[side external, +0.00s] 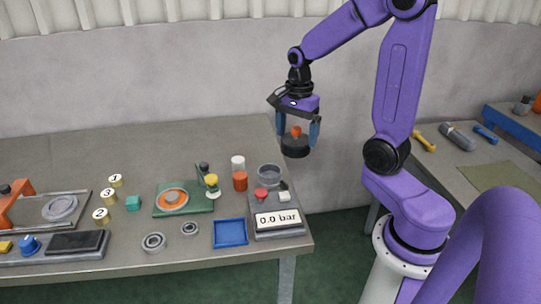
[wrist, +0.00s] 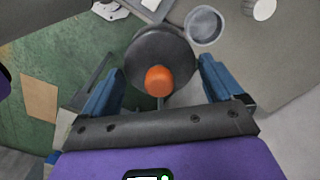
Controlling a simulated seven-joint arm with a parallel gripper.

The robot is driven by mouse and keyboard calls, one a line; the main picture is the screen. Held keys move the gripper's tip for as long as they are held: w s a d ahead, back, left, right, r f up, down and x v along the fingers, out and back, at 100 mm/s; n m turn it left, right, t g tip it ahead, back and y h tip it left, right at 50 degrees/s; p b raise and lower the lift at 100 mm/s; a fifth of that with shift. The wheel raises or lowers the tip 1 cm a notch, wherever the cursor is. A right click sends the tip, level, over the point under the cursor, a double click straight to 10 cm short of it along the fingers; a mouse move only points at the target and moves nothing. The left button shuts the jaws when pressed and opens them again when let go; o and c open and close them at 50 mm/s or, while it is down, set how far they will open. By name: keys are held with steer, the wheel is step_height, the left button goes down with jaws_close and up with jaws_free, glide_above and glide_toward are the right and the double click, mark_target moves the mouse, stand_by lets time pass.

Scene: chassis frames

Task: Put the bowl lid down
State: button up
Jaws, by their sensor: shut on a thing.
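My gripper (side external: 298,133) hangs in the air past the bench's right end, its blue fingers pointing down. It is shut on the bowl lid (side external: 295,151), a dark round disc with an orange knob (side external: 296,131). In the wrist view the lid (wrist: 150,50) lies beyond the fingers, with its knob (wrist: 159,81) between them. The exact finger contact is hard to see. The grey open bowl (side external: 270,176) stands at the back of the gauge unit, below and left of the lid. It also shows in the wrist view (wrist: 204,25), right of the lid.
The gauge unit (side external: 278,220) reads 0.0 bar and has a red button. A white cylinder (side external: 238,163) and an orange one (side external: 240,182) stand left of the bowl. A blue tray (side external: 230,233) lies in front. The bench's back middle (side external: 160,145) is clear.

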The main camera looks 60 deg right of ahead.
steer(key=w+d+f, duration=0.4)
steer(key=w+f, duration=0.1)
steer(key=w, duration=0.3)
steer(key=w+d+f, duration=0.5)
steer(key=w+f, duration=0.1)
steer(key=w, duration=0.2)
steer(key=shift+w, duration=0.25)
steer(key=shift+w+d+f, duration=0.25)
steer(key=shift+w+f, duration=0.35)
steer(key=shift+f, duration=1.7)
steer(key=shift+f, duration=0.1)
steer(key=o, duration=0.7)
